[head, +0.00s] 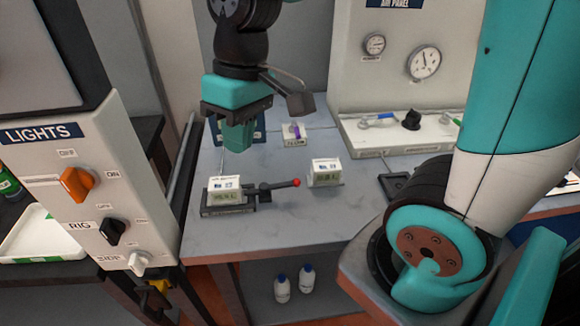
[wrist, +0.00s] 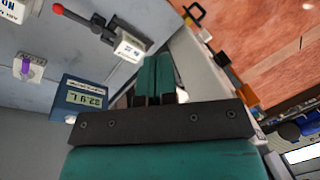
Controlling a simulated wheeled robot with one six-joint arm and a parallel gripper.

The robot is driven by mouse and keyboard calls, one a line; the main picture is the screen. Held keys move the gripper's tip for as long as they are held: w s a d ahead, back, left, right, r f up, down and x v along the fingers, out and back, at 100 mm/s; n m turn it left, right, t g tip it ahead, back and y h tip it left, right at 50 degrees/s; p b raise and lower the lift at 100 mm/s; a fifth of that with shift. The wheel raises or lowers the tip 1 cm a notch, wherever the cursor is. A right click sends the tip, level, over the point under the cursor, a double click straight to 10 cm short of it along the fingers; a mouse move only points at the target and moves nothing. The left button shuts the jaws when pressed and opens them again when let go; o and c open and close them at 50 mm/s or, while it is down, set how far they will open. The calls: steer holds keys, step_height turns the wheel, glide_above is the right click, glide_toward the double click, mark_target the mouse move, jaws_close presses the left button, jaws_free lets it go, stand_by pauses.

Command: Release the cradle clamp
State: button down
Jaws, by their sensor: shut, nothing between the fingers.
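In the wrist view the red knob (wrist: 58,9) and the white box (wrist: 128,48) are at the top. My gripper (head: 238,138) points down above and behind the cradle, apart from it. Its teal fingers (wrist: 156,75) are together with nothing between them.
A small block with a purple switch (head: 295,135) and the air panel (head: 400,135) are behind. A LIGHTS panel (head: 90,185) rises at the left. Bare table lies in front of the knob.

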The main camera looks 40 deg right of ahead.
mark_target(272, 187)
steer(key=w+d+f+m+g+h, duration=0.1)
steer(key=w+d+f+m, duration=0.2)
steer(key=w+d, duration=0.3)
steer(key=w+d+f+m+g+h, duration=0.1)
steer(key=w+d+f, duration=0.4)
steer(key=d, duration=0.5)
steer(key=shift+w+d+f+m+g, duration=0.15)
steer(key=shift+w+f+m+g, duration=0.25)
steer(key=shift+m, duration=0.5)
steer(key=shift+r, duration=0.1)
steer(key=p+x, duration=0.1)
steer(key=x, duration=0.8)
steer(key=shift+f+p, duration=0.4)
steer(key=shift+s+a+f+p, duration=0.15)
steer(key=shift+s+p, duration=0.1)
steer(key=shift+s, duration=0.35)
steer(key=shift+s+a+f+p, duration=0.15)
steer(key=shift+s+p, duration=0.1)
steer(key=shift+s, duration=0.35)
steer(key=shift+s+f, duration=0.45)
steer(key=shift+s, duration=0.2)
